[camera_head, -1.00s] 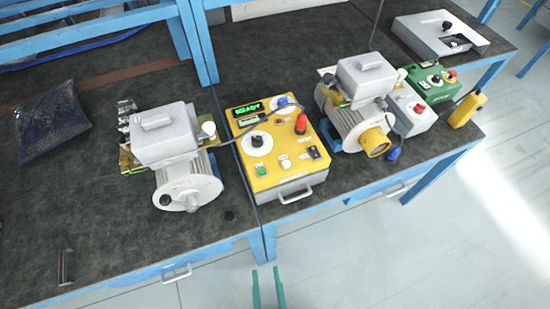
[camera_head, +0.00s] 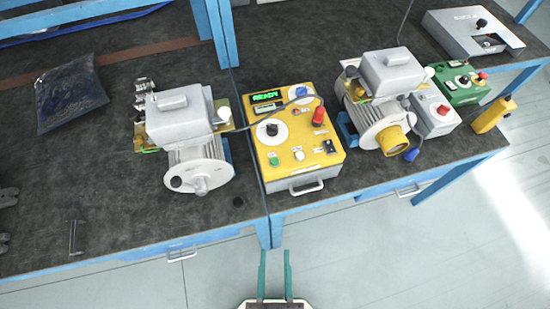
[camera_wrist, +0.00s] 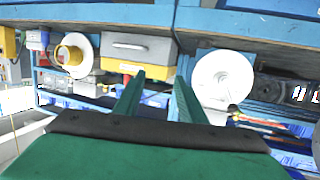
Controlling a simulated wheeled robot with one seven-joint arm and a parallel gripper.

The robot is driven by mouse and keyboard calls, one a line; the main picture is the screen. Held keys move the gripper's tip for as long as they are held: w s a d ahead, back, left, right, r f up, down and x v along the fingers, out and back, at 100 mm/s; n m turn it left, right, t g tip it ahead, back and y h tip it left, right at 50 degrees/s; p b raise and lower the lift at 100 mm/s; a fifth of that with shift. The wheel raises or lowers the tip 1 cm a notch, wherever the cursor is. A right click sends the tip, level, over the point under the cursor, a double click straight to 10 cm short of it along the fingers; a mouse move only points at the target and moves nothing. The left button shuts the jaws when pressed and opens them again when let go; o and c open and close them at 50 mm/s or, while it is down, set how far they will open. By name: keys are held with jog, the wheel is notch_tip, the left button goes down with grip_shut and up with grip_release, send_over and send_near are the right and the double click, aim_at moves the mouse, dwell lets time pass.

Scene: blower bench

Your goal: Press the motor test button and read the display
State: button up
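A yellow test box (camera_head: 310,165) stands on the dark bench. Its top carries a lit green display (camera_head: 264,99), a black knob (camera_head: 271,129), a blue connector, a red part, a green button (camera_head: 274,162), a white button (camera_head: 299,156) and a black switch. The small labels are too blurred to read, and the display's text is not clear. My gripper (camera_head: 274,255) is in front of the bench edge, short of the box, with its two green fingers apart and nothing between them. In the wrist view my gripper (camera_wrist: 157,85) faces the bench front.
A grey motor unit (camera_head: 200,176) stands left of the box, with a cable to it. Another motor unit (camera_head: 388,125) stands right, beside a grey box with a red button (camera_head: 434,118) and a green box (camera_head: 470,93). The floor before the bench is clear.

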jog(key=c, duration=0.5)
jog(key=shift+s+a, duration=0.1)
grip_shut()
dwell(0.9)
